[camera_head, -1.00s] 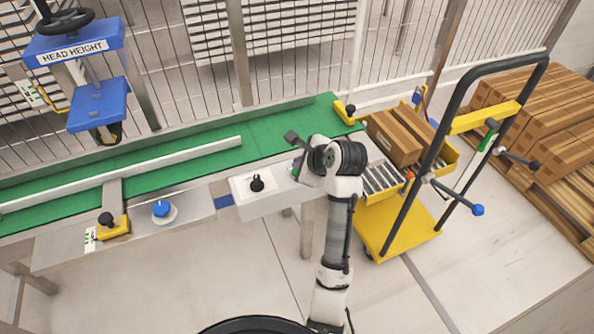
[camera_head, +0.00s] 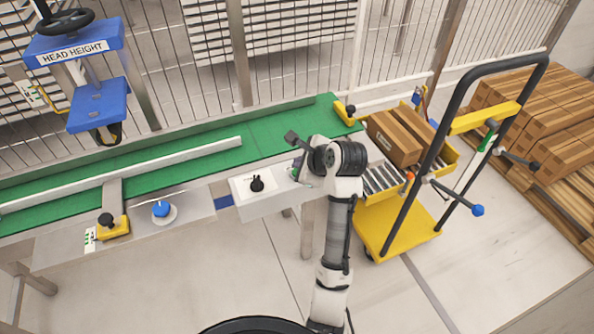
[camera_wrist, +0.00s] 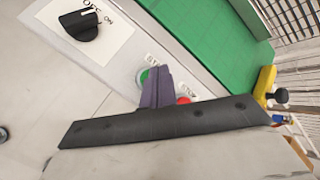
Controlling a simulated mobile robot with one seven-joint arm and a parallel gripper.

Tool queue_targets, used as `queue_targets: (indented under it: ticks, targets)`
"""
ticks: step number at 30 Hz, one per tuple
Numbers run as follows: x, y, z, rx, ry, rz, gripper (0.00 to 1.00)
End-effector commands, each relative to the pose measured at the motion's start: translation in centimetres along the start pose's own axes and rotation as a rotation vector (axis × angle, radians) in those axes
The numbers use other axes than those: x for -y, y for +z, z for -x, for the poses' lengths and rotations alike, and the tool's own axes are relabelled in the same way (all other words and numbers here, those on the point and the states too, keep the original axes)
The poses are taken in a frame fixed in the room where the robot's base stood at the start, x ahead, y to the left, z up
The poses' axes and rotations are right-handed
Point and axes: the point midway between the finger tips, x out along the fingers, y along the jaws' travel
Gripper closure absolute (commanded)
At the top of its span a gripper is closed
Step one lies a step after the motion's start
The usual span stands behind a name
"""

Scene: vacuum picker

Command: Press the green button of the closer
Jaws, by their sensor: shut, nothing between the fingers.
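The green button (camera_wrist: 144,78) sits on the pale front panel (camera_wrist: 120,58) of the conveyor, partly covered by my gripper in the wrist view. My gripper (camera_wrist: 162,72) is shut and empty, with its dark fingers over the panel between the green button and a red button (camera_wrist: 184,100). I cannot tell whether the fingertips touch the green button.
A black OFF/ON rotary knob (camera_wrist: 82,26) is on the same panel. The green conveyor belt (camera_head: 210,165) runs behind it. A blue button (camera_head: 161,209) is further left. A yellow trolley (camera_head: 395,225) with cardboard boxes (camera_head: 393,140) stands close on the right.

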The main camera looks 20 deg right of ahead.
Motion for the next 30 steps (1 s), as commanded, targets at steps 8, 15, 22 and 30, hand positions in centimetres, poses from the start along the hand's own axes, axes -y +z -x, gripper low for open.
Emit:
queue_targets:
  ticks: [8,15,22,30]
  targets:
    - [0.0,0.0,0.0,0.0,0.0,0.0,1.0]
    - [0.0,0.0,0.0,0.0,0.0,0.0,1.0]
    - [-0.18,-0.12,-0.23,0.001,0.002,-0.002,1.0]
    - [-0.43,-0.45,-0.61,0.0,0.0,-0.001,1.0]
